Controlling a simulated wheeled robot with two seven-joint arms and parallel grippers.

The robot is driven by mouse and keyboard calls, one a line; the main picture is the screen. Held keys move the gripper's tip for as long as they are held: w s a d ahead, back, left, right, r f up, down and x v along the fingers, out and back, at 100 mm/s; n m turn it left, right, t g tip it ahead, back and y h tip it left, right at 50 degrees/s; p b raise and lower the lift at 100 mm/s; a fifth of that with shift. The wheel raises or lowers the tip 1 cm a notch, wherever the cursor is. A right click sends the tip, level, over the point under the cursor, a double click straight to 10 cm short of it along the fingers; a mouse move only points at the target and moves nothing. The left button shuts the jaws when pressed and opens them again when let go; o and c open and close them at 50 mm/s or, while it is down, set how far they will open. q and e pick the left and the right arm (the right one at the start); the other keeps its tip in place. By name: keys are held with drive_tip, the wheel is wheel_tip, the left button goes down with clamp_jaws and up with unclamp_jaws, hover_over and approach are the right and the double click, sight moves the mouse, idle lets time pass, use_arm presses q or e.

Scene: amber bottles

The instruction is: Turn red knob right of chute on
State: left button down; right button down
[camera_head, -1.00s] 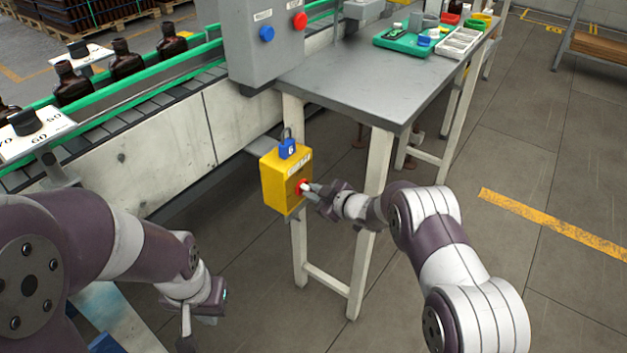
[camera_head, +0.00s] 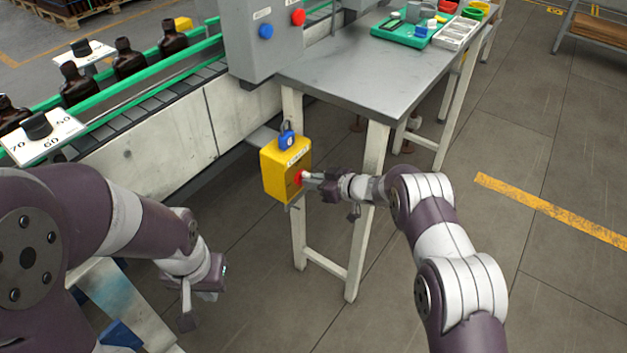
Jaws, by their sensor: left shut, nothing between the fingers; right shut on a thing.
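A yellow box (camera_head: 275,174) with a white label sits by the front left leg of the grey table. On its right face is a red knob (camera_head: 298,178), mostly covered by my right gripper (camera_head: 305,177). My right gripper is shut on the knob, coming from the right. My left gripper (camera_head: 187,312) is shut and empty, low at the lower left, well away from the box.
A grey panel with a blue button (camera_head: 266,31) and a red button (camera_head: 298,17) stands above. The grey table (camera_head: 350,75) carries a green tray (camera_head: 400,34) at its far end. Brown bottles (camera_head: 128,59) stand on the conveyor at left.

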drive_tip(key=c, duration=1.1)
unclamp_jaws()
drive_tip(key=shift+c, duration=0.2)
drive_tip(key=p+v, duration=0.1)
drive_tip(key=v, duration=1.1)
drive_tip(key=shift+s+d+p, duration=0.25)
drive_tip(key=shift+d+p, duration=0.05)
drive_tip(key=shift+p, duration=0.1)
drive_tip(key=shift+d, duration=0.1)
